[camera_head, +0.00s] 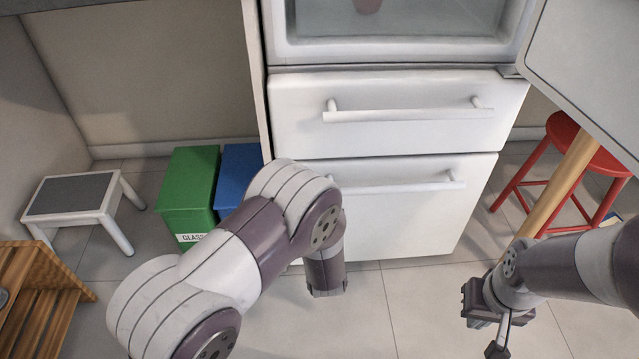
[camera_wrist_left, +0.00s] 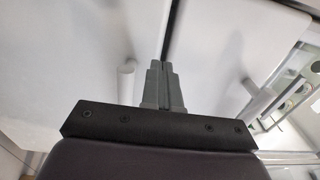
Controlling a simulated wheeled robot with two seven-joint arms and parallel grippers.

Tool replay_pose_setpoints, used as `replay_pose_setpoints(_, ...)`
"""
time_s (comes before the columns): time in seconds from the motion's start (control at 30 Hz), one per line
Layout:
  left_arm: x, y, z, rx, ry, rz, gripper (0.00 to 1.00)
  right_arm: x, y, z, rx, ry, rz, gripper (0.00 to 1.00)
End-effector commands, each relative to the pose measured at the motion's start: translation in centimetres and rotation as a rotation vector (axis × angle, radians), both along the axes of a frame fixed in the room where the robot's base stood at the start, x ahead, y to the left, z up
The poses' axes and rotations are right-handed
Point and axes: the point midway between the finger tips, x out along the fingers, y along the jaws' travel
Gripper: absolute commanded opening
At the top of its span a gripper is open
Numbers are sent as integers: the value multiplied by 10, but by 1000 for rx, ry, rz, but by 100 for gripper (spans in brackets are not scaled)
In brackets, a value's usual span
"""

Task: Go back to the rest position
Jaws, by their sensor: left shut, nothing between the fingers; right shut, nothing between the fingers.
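My left arm reaches across the middle of the head view in front of a white appliance with two drawers; its fingers do not show there. In the left wrist view my left gripper (camera_wrist_left: 163,82) is shut and empty, in front of pale panels with a dark gap between them. My right gripper (camera_head: 497,343) is low at the right in the head view, pointing down above the tiled floor. It is shut with nothing between its fingers, apart from the drawers.
The upper drawer (camera_head: 400,135) and lower drawer (camera_head: 420,225) look closed. Above them is an open compartment (camera_head: 390,50). A pale panel (camera_head: 590,70) juts in at upper right, near a red stool (camera_head: 585,150). Green (camera_head: 187,195) and blue (camera_head: 238,170) bins and a step stool (camera_head: 70,195) stand left.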

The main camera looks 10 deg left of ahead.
Motion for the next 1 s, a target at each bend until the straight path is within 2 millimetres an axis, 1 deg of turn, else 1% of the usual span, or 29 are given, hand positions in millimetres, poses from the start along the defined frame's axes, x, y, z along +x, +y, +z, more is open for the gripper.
replay_pose_setpoints(0.03, -7, -4, 6, 1, 1, -4, 0, 1, 0, 10, 0, -2, 0, 0)
replay_pose_setpoints(0.3, -56, -19, 5, 4, 4, -6, 0, 0, 0, 34, 0, -2, 0, 0)
replay_pose_setpoints(0.4, -72, -25, 4, 2, 3, -6, 0, 0, 0, 40, 0, -2, 0, 0)
replay_pose_setpoints(0.5, -82, -27, 2, 3, 2, -3, 0, 0, 0, 43, 0, -1, 0, 0)
replay_pose_setpoints(0.67, -86, -27, 0, -13, -4, -1, 0, 0, 0, 43, 0, -1, 0, 0)
replay_pose_setpoints(0.7, -86, -27, -4, -56, 1, 1, 0, 0, 0, 42, 0, -1, 0, 0)
replay_pose_setpoints(0.73, -86, -27, -13, -119, 29, 2, 0, 0, 0, 42, 0, -1, 0, 0)
replay_pose_setpoints(0.77, -88, -30, -28, -200, 78, -1, 0, 0, 0, 42, 0, -1, 0, 0)
replay_pose_setpoints(0.8, -95, -33, -53, -318, 181, -5, 0, 0, 0, 42, 0, -1, 0, 0)
replay_pose_setpoints(0.83, -101, -40, -72, -427, 274, -2, 0, 0, 0, 42, 0, -1, 0, 0)
replay_pose_setpoints(0.87, -109, -51, -88, -547, 376, 8, 0, 0, 0, 43, 0, -1, 0, 0)
replay_pose_setpoints(0.9, -120, -65, -98, -709, 514, 47, 0, 0, 0, 47, 0, -1, 0, 0)
replay_pose_setpoints(0.93, -131, -73, -100, -822, 617, 96, 0, 0, 0, 51, 0, -1, 0, 0)
replay_pose_setpoints(0.97, -142, -79, -96, -922, 712, 155, 0, 0, 0, 56, 0, -1, 0, 0)
replay_pose_setpoints(1.0, -158, -82, -86, -1029, 827, 251, 0, 0, 0, 62, 0, -1, 0, 0)
